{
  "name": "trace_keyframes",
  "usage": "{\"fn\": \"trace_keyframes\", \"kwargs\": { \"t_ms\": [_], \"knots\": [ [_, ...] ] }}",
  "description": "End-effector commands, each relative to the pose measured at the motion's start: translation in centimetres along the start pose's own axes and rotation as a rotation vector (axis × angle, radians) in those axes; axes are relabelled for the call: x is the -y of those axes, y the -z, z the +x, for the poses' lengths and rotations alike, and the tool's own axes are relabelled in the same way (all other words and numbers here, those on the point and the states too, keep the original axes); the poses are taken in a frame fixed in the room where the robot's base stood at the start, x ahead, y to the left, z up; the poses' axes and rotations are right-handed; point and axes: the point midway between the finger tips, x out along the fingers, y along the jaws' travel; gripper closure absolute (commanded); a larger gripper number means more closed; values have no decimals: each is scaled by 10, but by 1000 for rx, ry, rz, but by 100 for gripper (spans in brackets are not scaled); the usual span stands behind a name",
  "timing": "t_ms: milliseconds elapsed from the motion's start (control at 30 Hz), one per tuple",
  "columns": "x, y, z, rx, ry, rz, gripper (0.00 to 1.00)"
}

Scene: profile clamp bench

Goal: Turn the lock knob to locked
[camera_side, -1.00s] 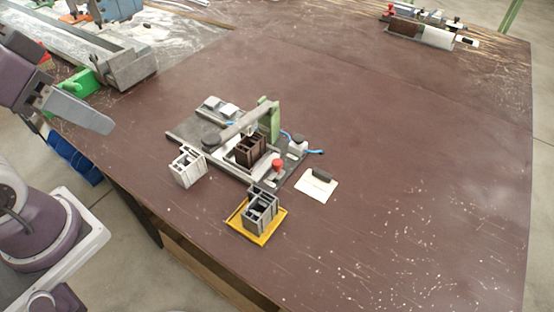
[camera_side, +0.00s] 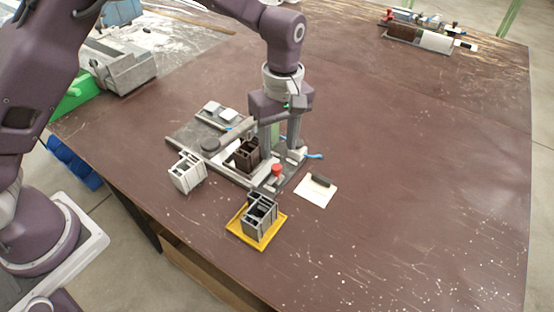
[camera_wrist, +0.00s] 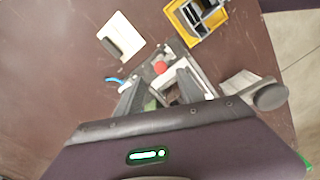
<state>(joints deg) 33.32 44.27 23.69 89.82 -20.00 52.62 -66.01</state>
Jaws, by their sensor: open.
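The clamp fixture (camera_side: 185,136) lies on the brown bench, with a dark brown profile piece (camera_side: 247,154) in it. A red knob (camera_side: 277,169) stands at the fixture's near right end; it also shows in the wrist view (camera_wrist: 160,67). I cannot tell which is the lock knob. My gripper (camera_side: 280,151) is open and empty over the fixture's right part, its fingers (camera_wrist: 160,83) pointing down behind the red knob and partly hiding that area.
A light grey profile piece (camera_side: 187,173) stands left of the fixture. Another grey profile (camera_side: 260,214) stands on a yellow tray (camera_side: 240,233) in front. A white card with a dark block (camera_side: 316,193) lies to the right.

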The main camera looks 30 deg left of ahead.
Motion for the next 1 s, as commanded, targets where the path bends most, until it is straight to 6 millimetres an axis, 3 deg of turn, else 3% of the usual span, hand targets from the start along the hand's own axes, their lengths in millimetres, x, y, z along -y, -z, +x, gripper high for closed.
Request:
{"fn": "trace_keyframes", "kwargs": {
  "t_ms": [100, 267, 567, 600, 833, 1000],
  "knots": [
    [2, 0, 25, 0, 5, 0, 55],
    [2, 1, 50, 0, 3, 1, 55],
    [1, 1, 57, 1, 0, 2, 55],
    [1, 1, 57, 1, 0, 2, 57],
    [1, 1, 57, 1, 0, 3, 100],
    [1, 1, 57, 1, 0, 5, 100]
  ]
}}
